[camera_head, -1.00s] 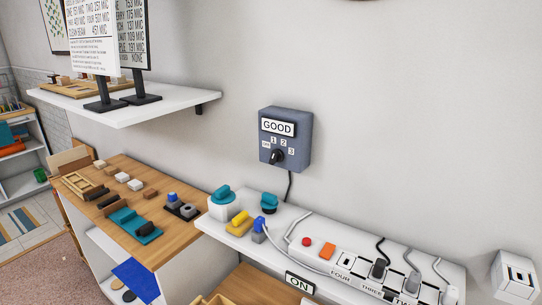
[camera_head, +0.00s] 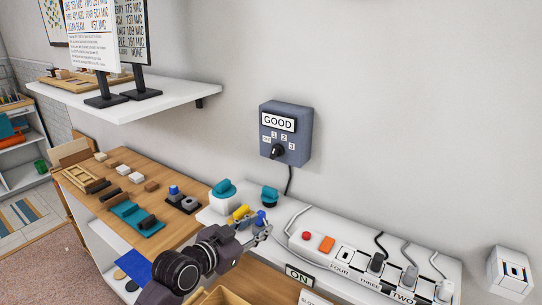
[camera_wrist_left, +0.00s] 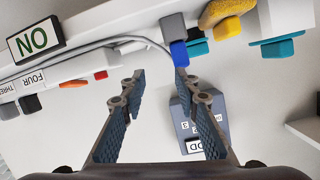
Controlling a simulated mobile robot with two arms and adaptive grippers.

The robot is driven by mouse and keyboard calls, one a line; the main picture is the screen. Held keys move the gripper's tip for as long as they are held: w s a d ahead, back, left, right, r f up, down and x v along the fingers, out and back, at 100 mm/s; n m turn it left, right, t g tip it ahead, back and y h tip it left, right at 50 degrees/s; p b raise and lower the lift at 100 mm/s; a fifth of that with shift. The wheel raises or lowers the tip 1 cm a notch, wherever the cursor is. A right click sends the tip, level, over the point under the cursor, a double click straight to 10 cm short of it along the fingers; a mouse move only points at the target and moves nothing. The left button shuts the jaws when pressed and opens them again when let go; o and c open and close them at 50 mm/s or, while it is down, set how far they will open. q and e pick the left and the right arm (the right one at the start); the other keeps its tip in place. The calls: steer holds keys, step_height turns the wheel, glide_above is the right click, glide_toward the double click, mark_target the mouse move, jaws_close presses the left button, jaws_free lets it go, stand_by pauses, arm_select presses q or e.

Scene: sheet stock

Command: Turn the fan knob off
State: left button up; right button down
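The fan knob (camera_head: 277,152) is a small black dial low on a dark blue-grey wall box (camera_head: 300,135). The box bears a "GOOD" sign and the marks 1, 2 and 3. The knob points up and slightly right, though it is small. My left gripper (camera_head: 263,231) is below the box, near the white shelf, apart from the knob. In the left wrist view the gripper (camera_wrist_left: 158,75) has its fingers spread with nothing between them. The box (camera_wrist_left: 184,112) shows upside down there, partly behind one finger, and the knob is not clearly visible. My right gripper is not in view.
A white shelf below holds teal, yellow and blue-topped switches and a power strip (camera_head: 345,256) with plugs and cords. An "ON" sign (camera_head: 299,276) is at its front. A wooden counter (camera_head: 90,168) is left. The wall around the box is clear.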

mark_target(272, 154)
arm_select(q)
steer(key=w+r+m+t+h, duration=0.1)
steer(key=w+r+t+h, duration=0.15)
steer(key=w+r, duration=0.85)
steer(key=shift+y, duration=0.45)
steer(key=shift+w+d+r+p, duration=0.15)
steer(key=shift+w+d+r, duration=0.2)
steer(key=shift+w+d, duration=0.3)
steer(key=shift+w+d+r+p, duration=0.15)
steer(key=shift+w+d+r, duration=0.2)
steer(key=shift+w+d, duration=0.35)
steer(key=shift+w+d+r+p, duration=0.15)
steer(key=shift+w+d+r, duration=0.3)
steer(key=shift+w, duration=0.35)
steer(key=shift+f, duration=0.1)
jaws_close()
